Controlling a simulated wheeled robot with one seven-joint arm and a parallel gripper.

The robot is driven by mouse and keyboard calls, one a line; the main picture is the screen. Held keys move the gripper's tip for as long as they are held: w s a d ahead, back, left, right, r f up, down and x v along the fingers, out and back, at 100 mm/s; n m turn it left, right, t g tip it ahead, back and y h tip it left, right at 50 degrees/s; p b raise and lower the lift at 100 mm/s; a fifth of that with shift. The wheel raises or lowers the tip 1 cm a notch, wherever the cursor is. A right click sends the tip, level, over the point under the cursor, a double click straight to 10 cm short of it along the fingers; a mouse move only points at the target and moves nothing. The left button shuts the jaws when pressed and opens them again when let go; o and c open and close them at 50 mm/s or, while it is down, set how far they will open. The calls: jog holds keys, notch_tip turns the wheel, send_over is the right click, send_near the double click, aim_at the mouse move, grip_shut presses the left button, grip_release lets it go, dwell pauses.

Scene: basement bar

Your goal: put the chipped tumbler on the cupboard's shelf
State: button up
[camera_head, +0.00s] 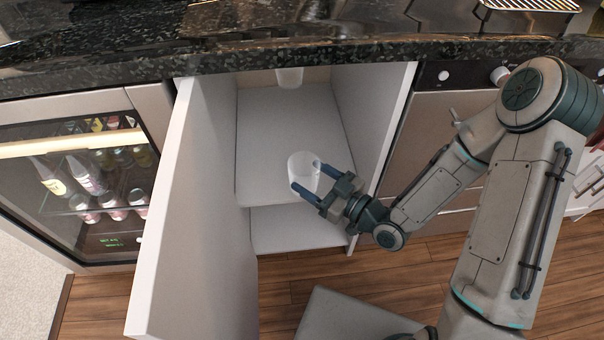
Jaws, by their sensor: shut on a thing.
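The tumbler (301,168) is a clear, whitish glass inside the opening of the cupboard. My gripper (305,180) is shut on it, with one finger on each side, and reaches in from the right. The tumbler shows over the front part of the cupboard's upper shelf (262,160); I cannot tell whether it touches the shelf or hangs just above it. No chip can be made out at this size. The cupboard (372,110) is open, its white door (196,240) swung out to the left.
A whitish cup-like thing (289,77) shows at the back of the cupboard. A lower shelf (290,230) lies below. A dark stone counter (130,66) overhangs the opening. A glass-fronted drinks fridge (82,185) stands left. Most of the upper shelf is clear.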

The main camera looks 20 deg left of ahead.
aim_at(303, 163)
jog(key=shift+w+a+f+b, duration=0.15)
jog(key=shift+f+b, duration=0.3)
jog(key=shift+b, duration=0.1)
jog(key=w+a+f+b, duration=0.1)
jog(key=w, duration=0.1)
jog(key=w+a+f+b, duration=0.1)
jog(key=w+a+f, duration=0.1)
jog(key=w, duration=0.1)
jog(key=w+a+f+b, duration=0.1)
jog(key=w+a+f, duration=0.1)
jog(key=shift+w+a, duration=0.25)
jog(key=shift+w, duration=0.1)
jog(key=shift+f+b, duration=0.9)
jog(key=shift+f, duration=1.05)
jog(key=shift+f, duration=0.2)
jog(key=o, duration=1.2)
jog(key=shift+c, duration=0.2)
